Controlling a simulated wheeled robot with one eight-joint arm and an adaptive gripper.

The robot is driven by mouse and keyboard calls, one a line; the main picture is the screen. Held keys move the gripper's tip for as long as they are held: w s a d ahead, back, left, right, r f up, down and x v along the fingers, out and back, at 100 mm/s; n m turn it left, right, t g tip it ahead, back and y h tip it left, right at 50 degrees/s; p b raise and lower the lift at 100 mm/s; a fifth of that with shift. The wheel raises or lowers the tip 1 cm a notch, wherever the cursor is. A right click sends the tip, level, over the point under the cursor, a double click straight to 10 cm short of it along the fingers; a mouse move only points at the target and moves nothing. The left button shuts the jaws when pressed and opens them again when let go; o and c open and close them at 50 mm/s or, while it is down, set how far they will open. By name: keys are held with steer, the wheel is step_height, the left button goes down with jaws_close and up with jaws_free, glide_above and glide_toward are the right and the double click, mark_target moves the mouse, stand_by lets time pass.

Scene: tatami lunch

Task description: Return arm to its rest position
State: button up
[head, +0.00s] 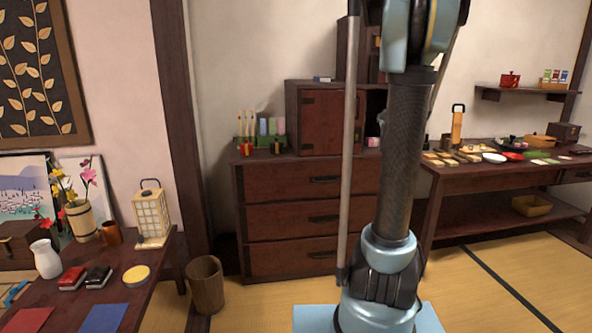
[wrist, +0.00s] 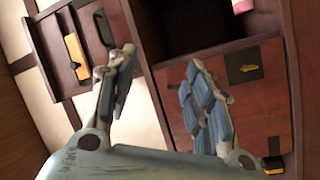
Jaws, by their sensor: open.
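My gripper (wrist: 160,88) shows in the wrist view with its two blue-padded fingers spread apart and nothing between them. Behind the fingers are the reddish-brown cabinet door (wrist: 225,90) and a dark open compartment. In the head view my arm stands upright in the middle of the picture, its upper part cut off by the top edge. My gripper is out of the head view.
A chest of drawers (head: 285,212) with a small cabinet (head: 325,122) on top stands behind my arm. A low table (head: 150,275) with a vase (head: 46,259) and lantern (head: 151,215) is at left. A food table (head: 478,181) is at right. Tatami floor (head: 490,270) lies open at lower right.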

steer(key=s+a+f+m+g+y, duration=0.1)
steer(key=s+a+f+m+g, duration=0.2)
steer(key=s+f, duration=0.6)
steer(key=s+a+f+m+g+y, duration=0.1)
steer(key=s+a+f+m+g, duration=0.2)
steer(key=s+a+f+g, duration=0.5)
steer(key=s+a+f+m+g+y, duration=0.2)
steer(key=s+a+f+g, duration=0.3)
steer(key=s+f, duration=0.7)
steer(key=s+a, duration=0.2)
steer(key=s, duration=1.4)
steer(key=shift+s+a+m, duration=0.15)
steer(key=shift+a+m, duration=0.15)
steer(key=shift+m, duration=0.1)
